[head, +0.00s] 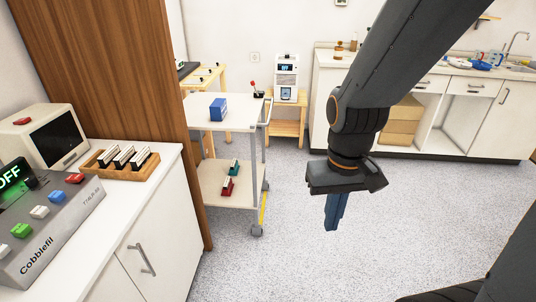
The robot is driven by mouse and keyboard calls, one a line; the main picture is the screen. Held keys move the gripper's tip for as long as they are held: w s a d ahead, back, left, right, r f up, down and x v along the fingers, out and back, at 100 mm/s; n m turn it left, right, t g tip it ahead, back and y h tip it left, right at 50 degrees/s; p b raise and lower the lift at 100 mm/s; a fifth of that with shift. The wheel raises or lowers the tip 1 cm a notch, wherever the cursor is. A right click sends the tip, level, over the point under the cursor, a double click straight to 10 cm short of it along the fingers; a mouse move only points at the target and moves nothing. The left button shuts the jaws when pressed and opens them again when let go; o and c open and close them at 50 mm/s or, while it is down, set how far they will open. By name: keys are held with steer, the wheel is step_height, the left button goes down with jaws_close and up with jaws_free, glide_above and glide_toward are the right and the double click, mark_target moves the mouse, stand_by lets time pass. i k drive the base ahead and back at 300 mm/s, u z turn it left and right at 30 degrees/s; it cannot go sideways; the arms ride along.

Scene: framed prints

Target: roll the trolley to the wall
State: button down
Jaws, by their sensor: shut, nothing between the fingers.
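The trolley (241,117) is a white two-shelf cart with grey posts and casters. It stands left of centre, its left side partly hidden by a brown wooden panel. A blue box (218,109) is on its top shelf; small red and teal items (229,186) lie on the lower one. The pale back wall (228,35) is beyond it, with small wooden tables between. My gripper (333,228) points down over open floor, right of the trolley and apart from it. Its blue fingers are together and hold nothing.
The wooden panel (110,50) and a white counter (150,215) with a button console (45,220) border the left. A small wooden table (288,128) bears a white machine. White cabinets (480,110) line the back right. The speckled grey floor (400,205) is clear in the middle.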

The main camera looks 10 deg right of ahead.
mark_target(243, 109)
steer(key=z, duration=0.85)
steer(key=i, duration=1.6)
steer(key=u, duration=0.95)
steer(key=i, duration=0.4)
steer(key=u, duration=1.25)
steer(key=k, duration=0.6)
steer(key=z, duration=0.6)
